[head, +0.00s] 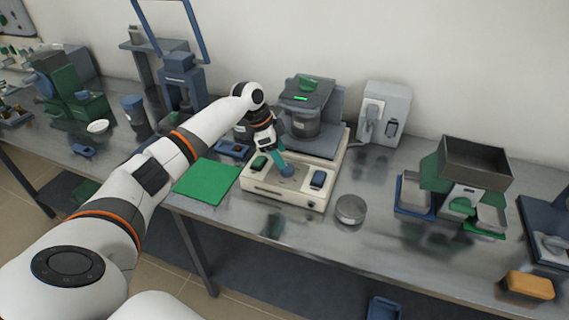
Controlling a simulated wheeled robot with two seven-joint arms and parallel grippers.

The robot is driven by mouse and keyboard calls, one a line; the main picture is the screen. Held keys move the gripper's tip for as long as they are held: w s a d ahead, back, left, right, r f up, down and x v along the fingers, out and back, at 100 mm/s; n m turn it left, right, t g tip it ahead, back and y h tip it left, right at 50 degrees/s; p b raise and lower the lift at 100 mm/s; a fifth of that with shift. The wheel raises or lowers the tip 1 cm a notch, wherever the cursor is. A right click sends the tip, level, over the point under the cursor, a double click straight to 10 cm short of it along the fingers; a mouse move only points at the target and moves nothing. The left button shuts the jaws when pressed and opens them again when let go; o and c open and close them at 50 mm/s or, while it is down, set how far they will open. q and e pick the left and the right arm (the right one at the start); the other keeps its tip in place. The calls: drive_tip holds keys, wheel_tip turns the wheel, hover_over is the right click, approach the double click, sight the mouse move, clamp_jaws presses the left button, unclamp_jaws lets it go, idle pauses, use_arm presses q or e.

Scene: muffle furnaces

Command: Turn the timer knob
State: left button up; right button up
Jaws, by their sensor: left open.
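A cream device (260,191) with a grey upper unit (297,124) stands on the bench. Its top has a green rocker-like part (259,162) at the left and a dark blue one (318,180) at the right. A round blue knob (287,171) sits between them, partly hidden by my left gripper (283,165). My left arm reaches in from the left, and the gripper's teal fingers point down at the knob. The gripper is open; I cannot tell whether its fingers touch the knob. My right gripper is out of view.
A green mat (206,181) lies left of the device. A round metal tin (350,209) stands close to its right front. A grey and green machine (465,180) stands further right, and a grey wall-side box (385,113) behind. Bare bench lies between them.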

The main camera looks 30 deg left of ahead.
use_arm(q)
drive_tip(key=v, duration=0.7)
drive_tip(key=shift+b, duration=0.4)
